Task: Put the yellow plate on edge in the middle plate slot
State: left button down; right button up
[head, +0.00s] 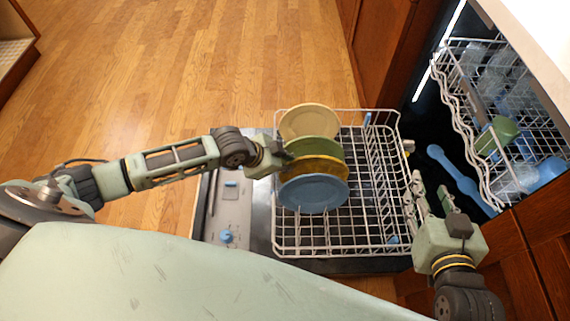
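The yellow plate (322,168) stands on edge, tilted, in the lower rack (384,195), between the green plate (318,148) and the blue plate (314,194). The blue plate overlaps its lower part, so its slot is hidden. My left gripper (284,158) is at the left rims of the green and yellow plates. Its fingertips are small and partly hidden, so I cannot tell whether they are closed on a plate. My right gripper (430,196) is at the rack's right edge, with its fingers apart and nothing seen between them.
A cream plate (308,121) stands behind the green one. The rack rests on the open dishwasher door (230,205). The rack's right side is free of dishes. The upper rack (485,120) holds a green cup (498,134) and other dishes. A worktop edge (530,35) is at upper right.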

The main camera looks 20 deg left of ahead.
pick_arm(q)
jog(key=shift+f, duration=0.8)
pick_arm(e)
jog(key=shift+w+a+r+t, duration=0.2)
jog(key=shift+w+r+t, duration=0.25)
jog(key=shift+r, duration=0.3)
pick_arm(q)
jog(key=shift+f, duration=0.15)
pick_arm(e)
jog(key=shift+r, duration=0.25)
pick_arm(q)
jog(key=shift+f, duration=0.1)
jog(key=c, duration=2.2)
grip_release()
jog(key=o, duration=0.3)
jog(key=shift+o, duration=0.2)
pick_arm(e)
jog(key=shift+a+r+t, duration=0.1)
jog(key=shift+r+t, duration=0.05)
jog(key=shift+t, duration=0.1)
pick_arm(q)
jog(key=shift+f, duration=0.1)
pick_arm(e)
jog(key=shift+y, duration=0.3)
